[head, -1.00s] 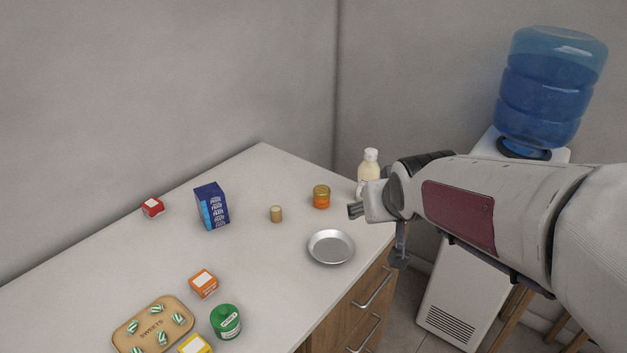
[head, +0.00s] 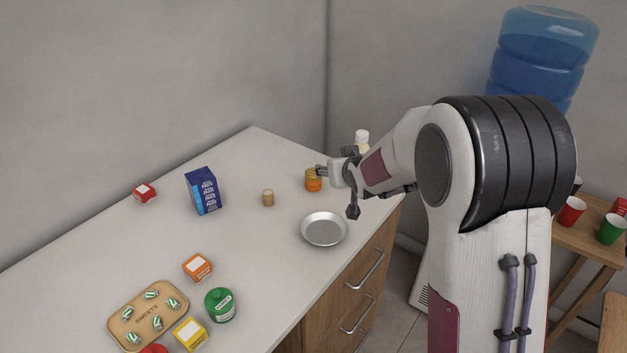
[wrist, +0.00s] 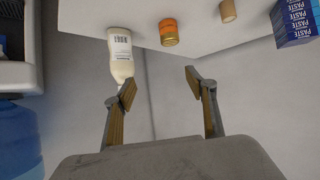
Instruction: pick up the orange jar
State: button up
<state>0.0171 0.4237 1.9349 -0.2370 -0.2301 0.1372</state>
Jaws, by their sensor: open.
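The orange jar (head: 313,184) with a gold lid stands upright on the counter near its back right edge. It also shows in the wrist view (wrist: 169,33), beyond the fingertips and between them from left to right. My gripper (head: 322,172) is at the jar's upper right in the head view and overlaps its edge there. In the wrist view my gripper (wrist: 160,82) is open, with nothing between its fingers. The jar is apart from both fingers in that view.
A white-capped cream bottle (wrist: 120,58) stands close by my left finger in the wrist view. A cork-coloured cylinder (head: 268,198), a blue paste box (head: 203,191) and a metal dish (head: 324,229) are near the jar. The counter (head: 250,260) is clear in its middle.

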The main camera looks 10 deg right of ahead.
jog(key=t+y, duration=0.2)
send_near(313, 176)
jog(key=shift+n, duration=0.4)
jog(key=x, duration=0.3)
jog(key=f+x, duration=0.1)
jog(key=shift+w+d, duration=0.25)
jog(key=shift+f, duration=0.1)
jog(key=shift+x, duration=1.3)
jog(key=shift+w, duration=0.15)
jog(key=shift+x, duration=2.45)
jog(key=shift+d, duration=0.1)
jog(key=c, duration=1.2)
